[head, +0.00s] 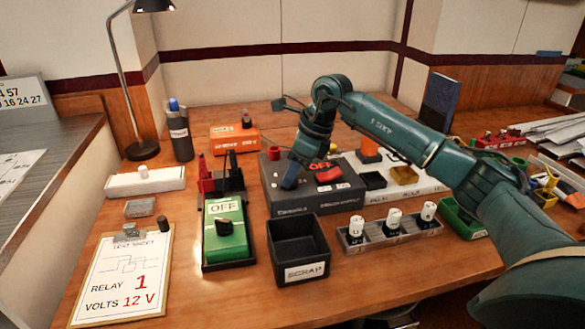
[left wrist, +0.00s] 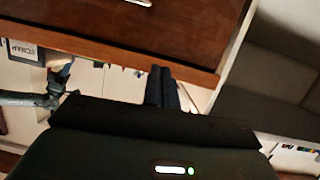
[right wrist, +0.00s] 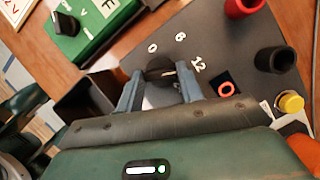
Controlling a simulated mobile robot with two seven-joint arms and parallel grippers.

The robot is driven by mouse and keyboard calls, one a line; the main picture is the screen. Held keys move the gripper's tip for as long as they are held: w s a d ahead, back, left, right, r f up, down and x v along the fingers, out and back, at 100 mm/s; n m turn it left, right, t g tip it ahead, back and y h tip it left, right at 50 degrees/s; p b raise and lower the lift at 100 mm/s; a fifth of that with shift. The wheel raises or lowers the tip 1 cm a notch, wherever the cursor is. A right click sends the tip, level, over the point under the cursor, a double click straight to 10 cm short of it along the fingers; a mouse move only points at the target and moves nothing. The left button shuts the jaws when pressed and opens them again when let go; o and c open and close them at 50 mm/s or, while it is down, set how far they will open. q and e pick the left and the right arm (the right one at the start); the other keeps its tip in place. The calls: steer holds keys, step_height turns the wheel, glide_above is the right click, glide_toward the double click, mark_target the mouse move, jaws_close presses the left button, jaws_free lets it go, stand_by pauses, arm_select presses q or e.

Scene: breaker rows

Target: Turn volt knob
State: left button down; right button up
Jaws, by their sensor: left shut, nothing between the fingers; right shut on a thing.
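The dark grey supply box (head: 325,198) stands mid-table with a red rocker switch (head: 328,175) and an OFF label. My right gripper (head: 290,178) reaches down to the box's left part. In the right wrist view its blue-grey fingers (right wrist: 160,88) are shut on the black volt knob (right wrist: 158,66), beside the printed marks 0, 6 and 12. A pale line on the knob points roughly toward the 12 side; its exact setting is unclear. The head view hides the knob behind the fingers. My left gripper (left wrist: 161,88) is shut and empty, away from the box, in the left wrist view.
The test sheet (head: 122,275) reads RELAY 1, VOLTS 12 V. A green OFF switch box (head: 226,240), a black scrap bin (head: 298,245) and a grey rack of white-capped parts (head: 385,234) stand in front. Red and black posts (right wrist: 275,60) rise near the right fingers.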

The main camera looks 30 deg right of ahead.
arm_select(q)
steer(key=shift+d, duration=0.1)
arm_select(e)
steer(key=o, duration=1)
arm_select(q)
steer(key=shift+s+a+r+n+p, duration=0.1)
steer(key=shift+a+r+n+p, duration=0.1)
steer(key=shift+r+p, duration=0.25)
steer(key=shift+s+a+r+n+p, duration=0.1)
steer(key=shift+a+r+n+p, duration=0.1)
steer(key=shift+r+p, duration=0.25)
arm_select(e)
steer(key=v, duration=1.3)
